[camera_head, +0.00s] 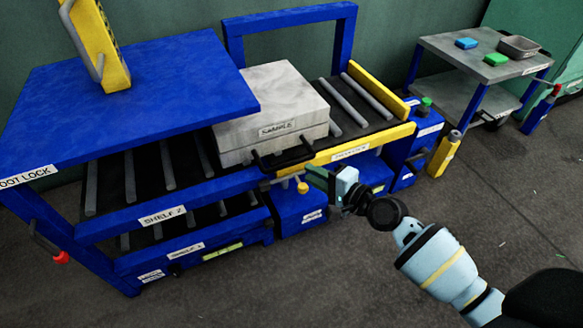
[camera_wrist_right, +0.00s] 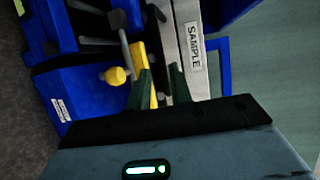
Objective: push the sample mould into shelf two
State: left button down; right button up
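The sample mould (camera_head: 262,115) is a pale grey block labelled SAMPLE. It sits on the roller table with its left end at the opening of shelf two (camera_head: 205,200), partly under the blue top plate. A black handle (camera_head: 283,158) is on its front side. My right gripper (camera_head: 318,178) is in front of the table's yellow rail, right of the handle and apart from it. In the right wrist view its dark green fingers (camera_wrist_right: 160,85) are apart with nothing held between them, and the mould (camera_wrist_right: 190,50) shows beyond them. My left gripper is not in view.
The roller table's yellow front rail (camera_head: 350,150) and a yellow knob (camera_head: 302,187) are close to my right gripper. The knob also shows in the wrist view (camera_wrist_right: 115,76). Shelf one (camera_head: 185,250) is below shelf two. Rollers right of the mould are bare. A grey trolley (camera_head: 460,50) stands at the back right.

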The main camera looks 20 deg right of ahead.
aim_at(292, 162)
jog(key=shift+b+x, duration=1.3)
jog(key=shift+x, duration=2.6)
grip_shut()
